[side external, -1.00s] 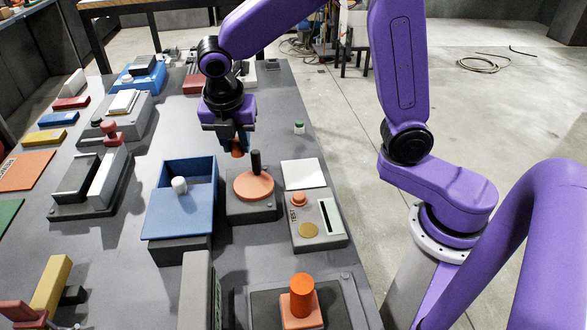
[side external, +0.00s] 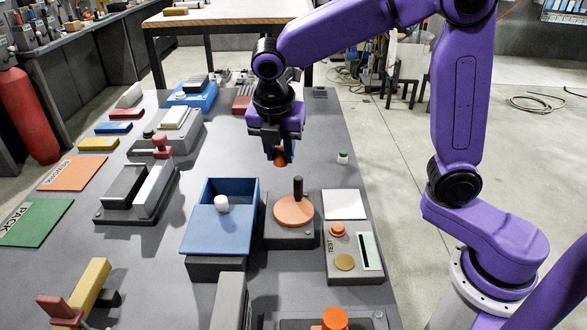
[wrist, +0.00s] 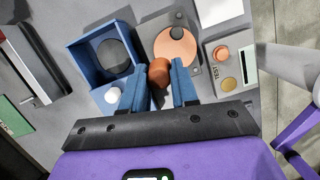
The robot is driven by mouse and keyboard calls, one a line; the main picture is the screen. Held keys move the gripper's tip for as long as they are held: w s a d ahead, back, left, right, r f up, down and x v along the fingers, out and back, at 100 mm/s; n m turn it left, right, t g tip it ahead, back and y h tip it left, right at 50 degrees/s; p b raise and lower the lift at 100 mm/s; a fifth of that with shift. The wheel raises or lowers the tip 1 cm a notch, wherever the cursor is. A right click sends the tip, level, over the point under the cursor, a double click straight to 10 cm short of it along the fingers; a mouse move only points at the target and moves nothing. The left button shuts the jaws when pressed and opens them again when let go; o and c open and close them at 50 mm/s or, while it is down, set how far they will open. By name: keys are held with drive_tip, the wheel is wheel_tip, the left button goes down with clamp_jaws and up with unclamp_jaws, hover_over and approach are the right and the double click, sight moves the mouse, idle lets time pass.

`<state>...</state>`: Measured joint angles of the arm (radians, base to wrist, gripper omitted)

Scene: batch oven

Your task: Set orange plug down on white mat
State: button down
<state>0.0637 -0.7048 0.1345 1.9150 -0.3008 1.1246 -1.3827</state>
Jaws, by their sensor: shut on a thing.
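My gripper (side external: 279,150) is shut on the orange plug (side external: 280,158), which hangs from the fingertips above the table. In the wrist view the plug (wrist: 158,72) sits between the two blue fingers of my gripper (wrist: 159,85). The white mat (side external: 344,205) is a flat white square, bare, to the right of the round orange plate in the side view. It also shows at the top of the wrist view (wrist: 219,9). The plug is apart from the mat, to its left and farther back in the side view.
A dark block with a round orange plate and upright black peg (side external: 298,188) stands left of the mat. A grey TEST panel (side external: 338,262) adjoins the mat's near side. A small green-topped item (side external: 343,157) stands behind the mat.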

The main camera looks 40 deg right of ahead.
drive_tip(key=s+d+r+m, duration=0.15)
drive_tip(key=d+m, duration=0.25)
drive_tip(key=d, duration=0.4)
drive_tip(key=m+g, duration=0.2)
drive_tip(key=m, duration=0.3)
hover_over(345, 202)
drive_tip(key=a, duration=0.1)
drive_tip(key=a+x, duration=0.2)
drive_tip(key=x, duration=0.8)
drive_tip(key=shift+w+f+h, duration=0.2)
drive_tip(key=shift+f+h, duration=0.1)
drive_tip(key=shift+f, duration=0.2)
drive_tip(key=shift+a, duration=0.1)
drive_tip(key=shift+f, duration=3.35)
drive_tip(key=shift+f, duration=0.6)
drive_tip(key=c, duration=0.8)
unclamp_jaws()
